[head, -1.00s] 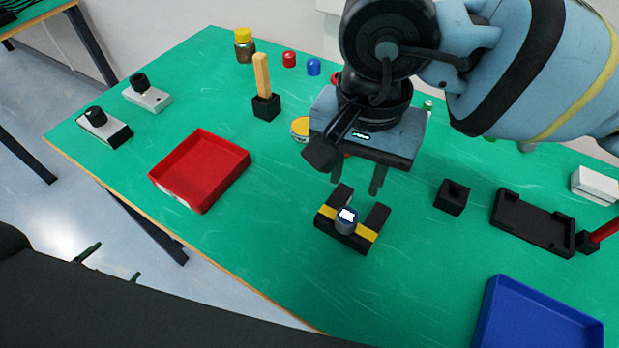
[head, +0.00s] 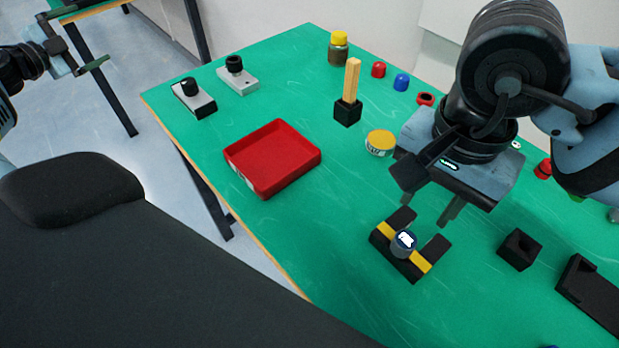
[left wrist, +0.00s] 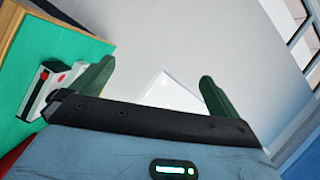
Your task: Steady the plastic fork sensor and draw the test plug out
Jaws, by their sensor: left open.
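The fork sensor (head: 424,263) is a black U-shaped block with a yellow stripe, lying on the green table in the head view. The test plug (head: 403,243), a grey round piece with a white mark on top, sits in its gap between the two prongs. My right gripper (head: 427,208) is just above and behind the sensor, fingers apart and empty, not visibly touching it. My left gripper (head: 90,36) is at the far upper left, off the table and far from the sensor. It is open and empty, as the left wrist view (left wrist: 156,73) also shows.
A red tray (head: 272,160) lies left of the sensor. A yellow-lidded tin (head: 380,142) and a black holder with a wooden stick (head: 347,110) stand behind. A black square socket (head: 519,250) is to the right. Bare green table surrounds the sensor's front and left.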

